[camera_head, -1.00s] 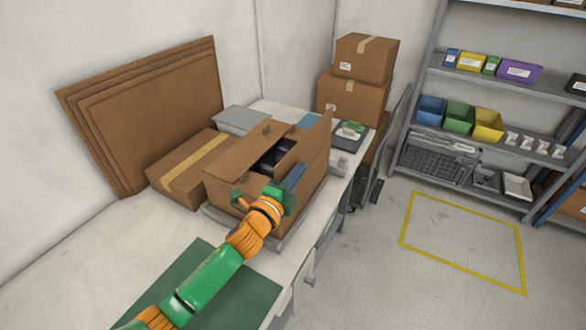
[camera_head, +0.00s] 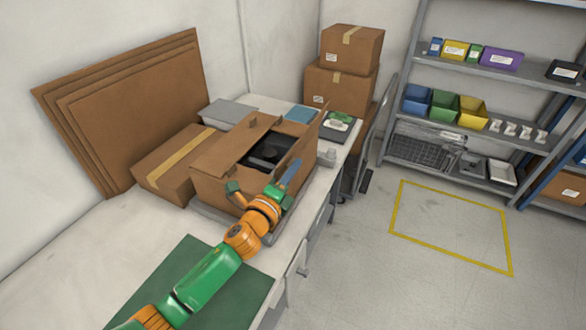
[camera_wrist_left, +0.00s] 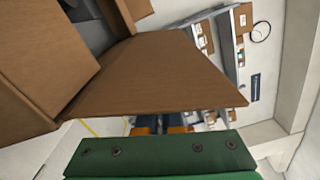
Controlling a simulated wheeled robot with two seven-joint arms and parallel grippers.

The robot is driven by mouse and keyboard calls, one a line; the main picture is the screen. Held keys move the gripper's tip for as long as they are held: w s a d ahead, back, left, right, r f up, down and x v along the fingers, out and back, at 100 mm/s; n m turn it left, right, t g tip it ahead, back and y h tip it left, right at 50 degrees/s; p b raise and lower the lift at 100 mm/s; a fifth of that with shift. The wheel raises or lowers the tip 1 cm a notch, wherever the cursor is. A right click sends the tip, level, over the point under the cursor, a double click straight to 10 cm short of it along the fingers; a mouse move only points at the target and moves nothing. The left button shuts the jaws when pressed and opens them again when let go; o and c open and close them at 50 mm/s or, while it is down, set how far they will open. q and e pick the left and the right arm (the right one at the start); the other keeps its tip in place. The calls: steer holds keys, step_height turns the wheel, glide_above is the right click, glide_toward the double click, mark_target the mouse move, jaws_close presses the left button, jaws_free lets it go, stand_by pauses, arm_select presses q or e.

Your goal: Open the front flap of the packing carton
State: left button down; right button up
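The brown packing carton (camera_head: 208,190) stands on the bench with its top partly open, and a black object (camera_head: 266,150) shows inside. One flap (camera_head: 226,147) slopes up on the left, and another (camera_head: 305,140) stands raised along the right side. My left gripper (camera_head: 262,188) is at the carton's near right corner, its green fingers apart with nothing seen between them. In the left wrist view a tapered brown flap (camera_wrist_left: 165,75) extends outward just beyond my green gripper part (camera_wrist_left: 160,155); contact cannot be told. My right gripper is out of view.
A flat taped carton (camera_head: 180,165) lies left of the open one, before leaning cardboard sheets (camera_head: 130,115). A green mat (camera_head: 195,285) covers the near bench. Stacked boxes (camera_head: 340,85) stand behind. Floor to the right is clear.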

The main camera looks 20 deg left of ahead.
arm_select(q)
steer(key=c, duration=1)
jaws_free()
steer(key=shift+c, duration=0.2)
steer(key=s+a, duration=0.1)
steer(key=s, duration=0.6)
steer(key=shift+b, duration=0.45)
steer(key=shift+f, duration=0.1)
